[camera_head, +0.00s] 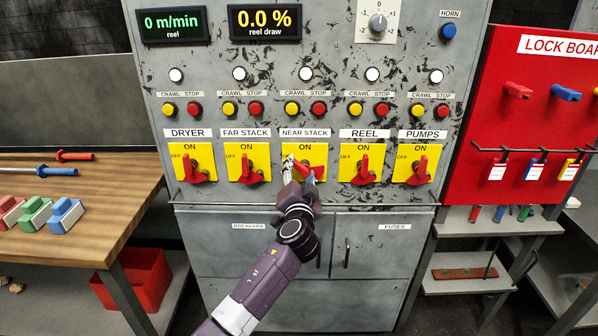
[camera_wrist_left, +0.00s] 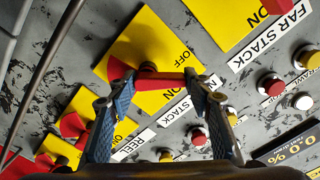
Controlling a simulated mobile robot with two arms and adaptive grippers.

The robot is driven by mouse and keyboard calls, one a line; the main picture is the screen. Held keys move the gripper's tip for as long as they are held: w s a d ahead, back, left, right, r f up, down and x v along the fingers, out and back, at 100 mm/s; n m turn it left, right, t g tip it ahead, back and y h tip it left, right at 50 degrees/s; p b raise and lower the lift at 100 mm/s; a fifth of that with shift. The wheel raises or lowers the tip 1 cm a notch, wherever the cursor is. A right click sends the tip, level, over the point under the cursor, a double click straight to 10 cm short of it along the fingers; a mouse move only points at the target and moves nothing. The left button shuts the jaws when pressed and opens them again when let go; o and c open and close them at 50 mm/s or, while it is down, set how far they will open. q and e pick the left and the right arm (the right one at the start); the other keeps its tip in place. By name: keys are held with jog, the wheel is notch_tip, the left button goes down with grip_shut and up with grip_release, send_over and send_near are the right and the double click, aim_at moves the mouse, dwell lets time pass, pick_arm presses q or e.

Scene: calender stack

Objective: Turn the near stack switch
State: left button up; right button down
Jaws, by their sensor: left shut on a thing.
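The near stack switch is a red handle on a yellow plate (camera_head: 317,152) marked ON, under the NEAR STACK label on the grey cabinet. My left gripper (camera_head: 291,165) is in front of it and covers the plate's left part in the head view. In the left wrist view, the red handle (camera_wrist_left: 160,82) lies between the two blue-padded fingertips of my left gripper (camera_wrist_left: 157,85), which is shut on it. The handle's exact angle is hard to read behind the fingers. My right gripper is not in view.
Similar red switches sit on either side, FAR STACK (camera_head: 246,170) and REEL (camera_head: 362,172). Crawl and stop buttons are above. A thin rail (camera_head: 400,207) runs below the switches. A wooden table (camera_head: 85,240) stands left, a red lock board (camera_head: 500,120) right.

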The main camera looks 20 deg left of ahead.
pick_arm(q)
jog(key=m, duration=0.2)
jog(key=m+p, duration=0.1)
jog(key=m, duration=0.2)
jog(key=shift+w+d+r+m+p, duration=0.1)
jog(key=shift+d+r+m+p, duration=0.2)
jog(key=shift+d, duration=0.05)
jog(key=shift+w+d+m+p, duration=0.15)
jog(key=shift+m+p, duration=0.15)
jog(key=shift+m, duration=0.6)
jog(key=shift+s+d+m+p, duration=0.15)
jog(key=shift+m+p, duration=0.15)
jog(key=shift+m, duration=0.6)
jog(key=shift+f, duration=0.1)
jog(key=o, duration=1.2)
jog(key=shift+w, duration=0.1)
jog(key=shift+c, duration=0.2)
jog(key=v, duration=1.2)
